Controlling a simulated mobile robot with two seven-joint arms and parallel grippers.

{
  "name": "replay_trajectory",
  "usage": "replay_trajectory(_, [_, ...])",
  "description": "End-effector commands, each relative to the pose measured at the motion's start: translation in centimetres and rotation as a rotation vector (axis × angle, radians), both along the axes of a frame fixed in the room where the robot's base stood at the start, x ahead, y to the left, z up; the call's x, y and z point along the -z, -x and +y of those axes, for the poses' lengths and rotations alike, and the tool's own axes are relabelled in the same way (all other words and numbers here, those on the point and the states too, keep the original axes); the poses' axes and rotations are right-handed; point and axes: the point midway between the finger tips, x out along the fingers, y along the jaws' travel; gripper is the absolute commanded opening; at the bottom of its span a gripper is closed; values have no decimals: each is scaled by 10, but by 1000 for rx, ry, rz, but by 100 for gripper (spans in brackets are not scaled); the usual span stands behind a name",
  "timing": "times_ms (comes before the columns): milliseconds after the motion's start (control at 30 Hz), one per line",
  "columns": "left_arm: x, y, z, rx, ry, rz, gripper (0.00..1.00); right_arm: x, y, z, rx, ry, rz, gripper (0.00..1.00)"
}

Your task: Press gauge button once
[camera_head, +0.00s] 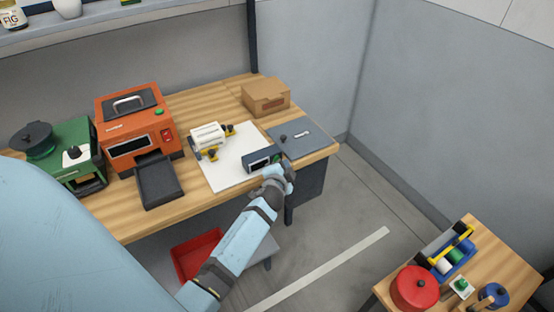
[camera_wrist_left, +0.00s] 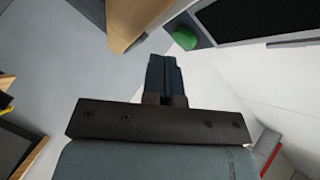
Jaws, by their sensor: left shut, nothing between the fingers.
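The gauge (camera_head: 260,162) is a small dark blue box with a dark display. It sits at the front edge of the white mat on the wooden bench. Its dark display also shows at the top of the left wrist view (camera_wrist_left: 262,22). A green button (camera_wrist_left: 183,38) shows beside that display, just beyond my fingertips. My left gripper (camera_head: 283,165) is shut and empty, at the right end of the gauge. It shows in the left wrist view (camera_wrist_left: 169,68) pointing toward the green button. I cannot tell whether the fingertips touch it. My right gripper is not in view.
A white device (camera_head: 208,138) stands behind the gauge on the white mat (camera_head: 222,172). A grey plate (camera_head: 305,145) lies to the right, with a cardboard box (camera_head: 265,96) behind. An orange machine (camera_head: 135,120) stands left. A red bin (camera_head: 195,255) is below the bench.

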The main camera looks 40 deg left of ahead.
Motion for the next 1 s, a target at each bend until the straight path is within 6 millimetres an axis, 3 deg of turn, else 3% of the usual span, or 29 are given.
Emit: replay_trajectory(1000, [0,-5,12,0,-1,0,0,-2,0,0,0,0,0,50])
